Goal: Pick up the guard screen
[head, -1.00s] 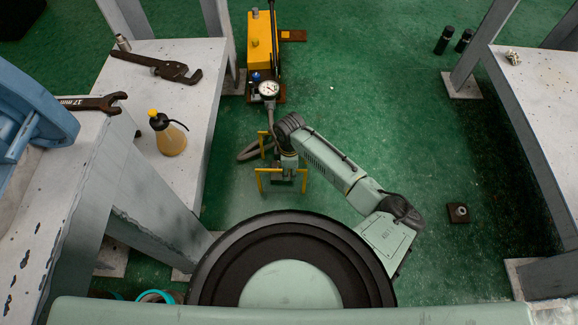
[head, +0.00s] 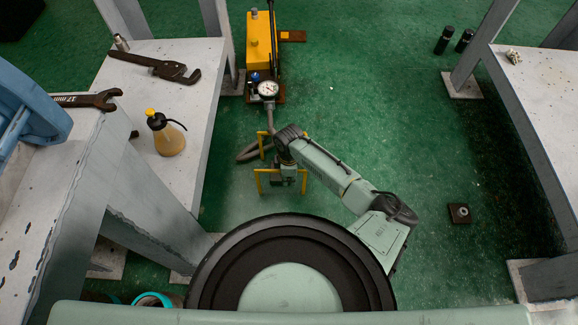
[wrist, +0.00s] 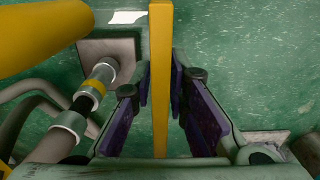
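The guard screen shows as a yellow frame (head: 261,183) low over the green floor in the head view, partly hidden by my arm. In the wrist view a straight yellow bar of it (wrist: 160,70) runs from the top edge down between my fingers. My gripper (wrist: 162,88) is open, with one dark purple finger pad on each side of the bar. The far pad ends lie close to the bar; I cannot tell whether they touch it. In the head view my gripper (head: 288,178) is over the frame, its fingers mostly hidden.
A hose with a metal fitting (wrist: 72,125) lies just left of my fingers. A pressure gauge (head: 268,89) and yellow pump (head: 258,45) stand beyond. Benches stand left (head: 195,120) and right (head: 535,110). Open floor (head: 390,120) lies right of my arm.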

